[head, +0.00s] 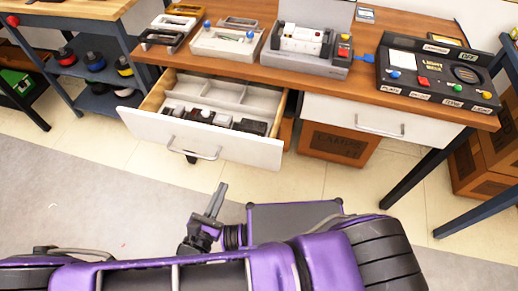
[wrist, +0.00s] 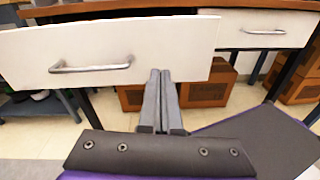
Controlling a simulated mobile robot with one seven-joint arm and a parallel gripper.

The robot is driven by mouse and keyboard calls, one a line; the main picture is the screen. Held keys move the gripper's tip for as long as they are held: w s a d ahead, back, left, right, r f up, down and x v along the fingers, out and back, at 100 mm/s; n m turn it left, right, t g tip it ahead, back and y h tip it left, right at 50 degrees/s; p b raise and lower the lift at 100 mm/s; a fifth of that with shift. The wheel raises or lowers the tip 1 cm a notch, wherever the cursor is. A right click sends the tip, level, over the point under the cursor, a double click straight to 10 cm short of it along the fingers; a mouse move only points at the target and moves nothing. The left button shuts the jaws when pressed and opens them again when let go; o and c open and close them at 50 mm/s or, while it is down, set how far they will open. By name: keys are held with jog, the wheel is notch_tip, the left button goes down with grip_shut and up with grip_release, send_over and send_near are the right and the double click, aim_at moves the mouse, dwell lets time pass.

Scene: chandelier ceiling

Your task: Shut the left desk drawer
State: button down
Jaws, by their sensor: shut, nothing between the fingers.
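The left desk drawer (head: 186,136) is pulled open, with a white front, a bar handle (head: 194,150) and a grey divided tray inside holding small parts. Its white front (wrist: 110,52) and handle (wrist: 91,66) fill the left of the wrist view. My gripper (head: 218,186) is shut and empty, in front of and below the drawer front. In the wrist view its closed fingers (wrist: 161,74) point at the right part of the drawer front, overlapping it in the picture. I cannot tell whether they touch it.
The right drawer (head: 360,118) is shut. The wooden desk top (head: 375,98) carries a black control panel (head: 435,75) and several devices. Cardboard boxes (head: 338,146) sit under the desk, and a blue-grey shelf (head: 100,98) stands at left. Floor in front is clear.

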jog(key=s+d+f+n+t, duration=0.15)
jog(key=s+d, duration=0.25)
jog(key=d, duration=0.4)
jog(key=b, duration=0.1)
send_near(267, 156)
jog(key=shift+g, duration=0.25)
jog(key=x, duration=0.7)
jog(key=shift+r, duration=0.25)
